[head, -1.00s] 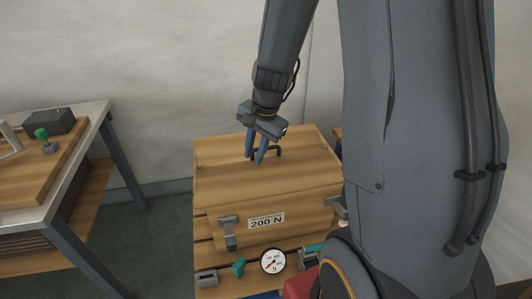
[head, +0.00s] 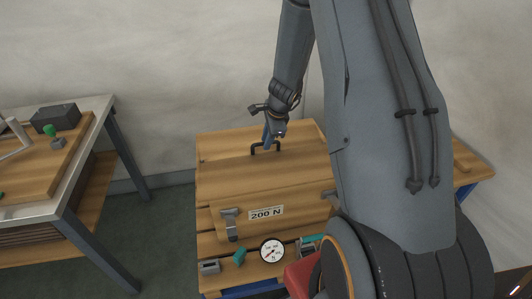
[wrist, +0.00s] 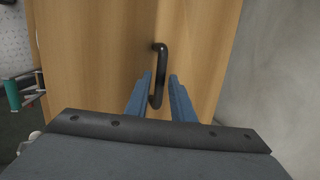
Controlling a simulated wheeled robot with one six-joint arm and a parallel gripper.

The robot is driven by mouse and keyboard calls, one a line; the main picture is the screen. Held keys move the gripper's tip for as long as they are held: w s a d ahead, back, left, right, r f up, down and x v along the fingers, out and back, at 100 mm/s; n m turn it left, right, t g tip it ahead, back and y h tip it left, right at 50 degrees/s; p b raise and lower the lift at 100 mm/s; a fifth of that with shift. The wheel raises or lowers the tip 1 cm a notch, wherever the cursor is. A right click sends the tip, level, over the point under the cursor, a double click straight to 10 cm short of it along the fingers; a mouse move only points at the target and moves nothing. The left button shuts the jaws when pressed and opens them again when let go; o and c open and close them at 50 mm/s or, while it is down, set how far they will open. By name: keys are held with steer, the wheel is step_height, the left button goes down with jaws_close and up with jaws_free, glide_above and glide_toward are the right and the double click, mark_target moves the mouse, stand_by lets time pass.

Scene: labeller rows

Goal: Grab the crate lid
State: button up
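The crate lid (head: 225,155) is the flat wooden top of a wooden crate (head: 240,225), with a dark bar handle (head: 257,148) on it. The lid lies flat on the crate. My gripper (head: 268,141) is at the handle, pointing down. In the wrist view, the dark handle (wrist: 163,65) stands out from the wooden lid (wrist: 95,60), between and just beyond my two blue fingers (wrist: 160,82). The fingers are apart, with a gap visible beside the handle. Whether either finger touches it, I cannot tell.
The crate front has a metal latch (head: 230,225), a "200 N" label (head: 266,213) and a round gauge (head: 271,251) below. A metal-edged workbench (head: 106,108) stands at left, and a wall is behind. Bare floor (head: 150,235) lies between bench and crate.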

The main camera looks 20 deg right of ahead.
steer(key=shift+x, duration=1.3)
steer(key=shift+c, duration=0.2)
jaws_close()
